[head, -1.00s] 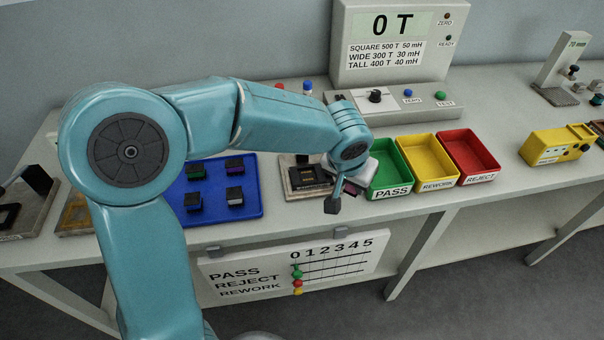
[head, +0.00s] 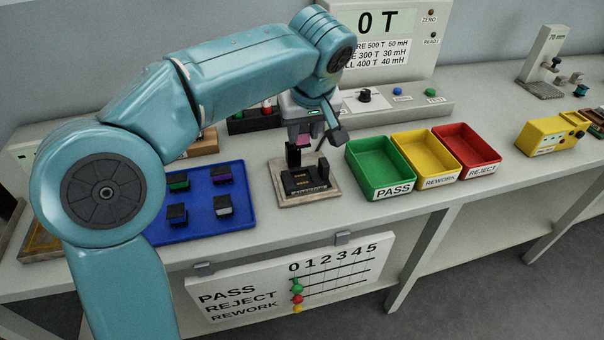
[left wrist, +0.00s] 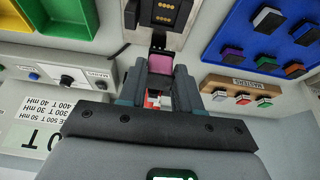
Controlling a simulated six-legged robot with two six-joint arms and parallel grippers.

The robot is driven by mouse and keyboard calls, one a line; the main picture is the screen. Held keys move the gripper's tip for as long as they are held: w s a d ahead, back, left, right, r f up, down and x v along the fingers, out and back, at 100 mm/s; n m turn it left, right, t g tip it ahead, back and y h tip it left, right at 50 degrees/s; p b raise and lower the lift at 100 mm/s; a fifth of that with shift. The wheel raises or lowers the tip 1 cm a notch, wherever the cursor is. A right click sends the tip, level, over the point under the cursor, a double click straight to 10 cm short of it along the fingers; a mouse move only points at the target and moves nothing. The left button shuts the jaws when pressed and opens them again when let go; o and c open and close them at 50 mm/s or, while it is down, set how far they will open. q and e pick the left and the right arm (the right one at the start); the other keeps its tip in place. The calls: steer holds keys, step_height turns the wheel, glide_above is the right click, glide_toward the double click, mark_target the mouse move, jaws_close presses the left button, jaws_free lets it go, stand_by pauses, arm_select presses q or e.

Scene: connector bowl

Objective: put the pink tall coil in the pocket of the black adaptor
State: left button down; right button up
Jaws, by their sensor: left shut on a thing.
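The pink coil (head: 302,140), with a pink body, is between the jaws of my left gripper (head: 303,134), above the back part of the black adaptor (head: 304,182). My left gripper is shut on it. In the left wrist view the pink coil (left wrist: 160,63) shows between the two fingers (left wrist: 161,80). The adaptor, a black block with gold contacts, sits on a beige base plate; part of it shows at the top of the left wrist view (left wrist: 165,12). The coil looks apart from the adaptor, but the gap is hard to judge. My right gripper is not in view.
A blue tray (head: 240,215) with several coils lies left of the adaptor. Green (head: 372,146), yellow (head: 420,140) and red (head: 468,134) bins stand to the right. The tester (head: 400,106) with its display stands behind. A beige margin of base surrounds the adaptor.

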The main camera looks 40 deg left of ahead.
arm_select(q)
steer(key=shift+f+b, duration=0.8)
steer(key=shift+f, duration=3.9)
steer(key=shift+f, duration=0.1)
steer(key=c, duration=0.8)
jaws_free()
steer(key=shift+r, duration=0.2)
steer(key=p+v, duration=0.2)
steer(key=v, duration=0.9)
steer(key=shift+d+r, duration=0.1)
steer(key=shift+r, duration=0.25)
